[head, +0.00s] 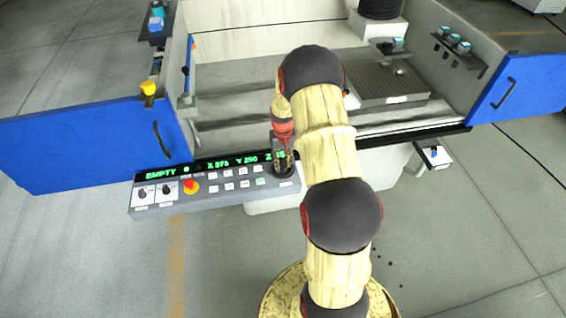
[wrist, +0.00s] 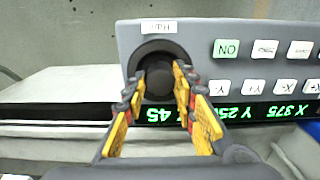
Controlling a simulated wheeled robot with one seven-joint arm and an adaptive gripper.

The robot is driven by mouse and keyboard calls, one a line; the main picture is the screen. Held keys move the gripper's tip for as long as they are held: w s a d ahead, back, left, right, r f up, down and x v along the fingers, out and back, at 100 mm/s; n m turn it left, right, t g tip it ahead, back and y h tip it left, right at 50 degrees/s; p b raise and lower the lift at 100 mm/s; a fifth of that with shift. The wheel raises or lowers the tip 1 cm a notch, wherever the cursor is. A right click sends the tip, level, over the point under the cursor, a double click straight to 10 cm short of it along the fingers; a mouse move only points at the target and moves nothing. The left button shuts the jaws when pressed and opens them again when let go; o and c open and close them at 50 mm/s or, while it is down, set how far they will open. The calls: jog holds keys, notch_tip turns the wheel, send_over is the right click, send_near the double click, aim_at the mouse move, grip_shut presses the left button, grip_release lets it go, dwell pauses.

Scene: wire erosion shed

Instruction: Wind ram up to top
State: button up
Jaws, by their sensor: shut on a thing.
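A grey control panel (head: 225,186) runs along the machine's front. A dark round knob (wrist: 160,83) sits in a black ring (wrist: 145,56) at one end of it. My gripper (wrist: 159,92) has its two yellow fingers on either side of the knob and is shut on it. In the head view my gripper (head: 283,160) is at the panel's right end, partly behind my arm. The green display (head: 215,163) reads X 375, Y 250; in the wrist view it also reads 45, upside down, beside a partly hidden letter. I cannot make out the ram.
The blue doors, left (head: 95,147) and right (head: 520,88), stand open. A grooved table (head: 385,80) lies inside the tank. White buttons (head: 228,186) and a red and yellow stop knob (head: 190,186) are on the panel. The floor in front is mostly clear.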

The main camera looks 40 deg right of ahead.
jog(key=n, duration=0.7)
jog(key=shift+w, duration=0.1)
jog(key=n, duration=0.6)
jog(key=shift+n+p, duration=0.3)
jog(key=n, duration=1.3)
jog(key=o, duration=1.2)
jog(key=shift+c, duration=0.2)
jog(key=shift+r, duration=0.1)
